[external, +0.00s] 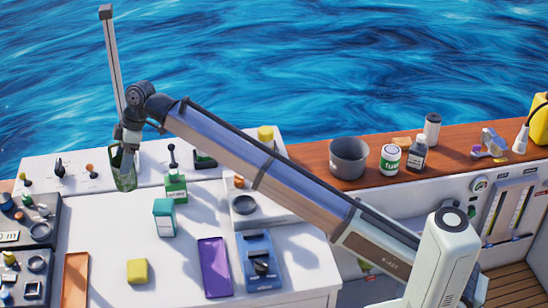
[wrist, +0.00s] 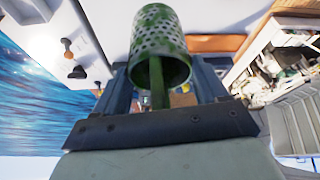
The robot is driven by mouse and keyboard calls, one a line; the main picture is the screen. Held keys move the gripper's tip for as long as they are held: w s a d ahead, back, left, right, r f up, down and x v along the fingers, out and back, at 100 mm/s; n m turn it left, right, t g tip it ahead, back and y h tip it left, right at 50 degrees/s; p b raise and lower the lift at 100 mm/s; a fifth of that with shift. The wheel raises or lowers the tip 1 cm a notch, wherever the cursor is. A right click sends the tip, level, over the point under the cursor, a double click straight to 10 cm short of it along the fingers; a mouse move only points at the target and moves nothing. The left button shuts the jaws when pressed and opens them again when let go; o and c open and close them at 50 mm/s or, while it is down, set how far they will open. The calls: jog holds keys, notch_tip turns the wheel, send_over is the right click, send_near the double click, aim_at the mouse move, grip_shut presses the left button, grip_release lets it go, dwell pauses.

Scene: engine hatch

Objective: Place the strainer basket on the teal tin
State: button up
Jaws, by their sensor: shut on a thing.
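The strainer basket (external: 123,168) is a green, perforated cylinder. My gripper (external: 126,146) is shut on it and holds it in the air on the left of the external view, over the white hatch top. In the wrist view the basket (wrist: 158,35) shows between and beyond the fingers of my gripper (wrist: 160,82), with a green strip, perhaps its handle, running down between them. The teal tin (external: 164,218) is a small box with a pale label, standing on the white hatch top. In the external view it is right of and below the basket, apart from it.
A green bottle (external: 176,187) stands just behind the tin. A yellow block (external: 137,271), a purple tray (external: 215,267) and a blue device (external: 260,262) lie nearer the front. Levers (external: 59,168) stick up along the back ledge. The white top around the tin's front is clear.

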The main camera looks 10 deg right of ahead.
jog(key=s+d+r+m, duration=0.2)
jog(key=s+d+r, duration=0.2)
jog(key=d, duration=0.6)
notch_tip(320, 180, down, 10)
jog(key=shift+r+t, duration=0.25)
jog(key=shift+t, duration=0.15)
jog(key=shift+f, duration=0.15)
jog(key=o, duration=1.1)
jog(key=v, duration=1.2)
jog(key=shift+w, duration=0.15)
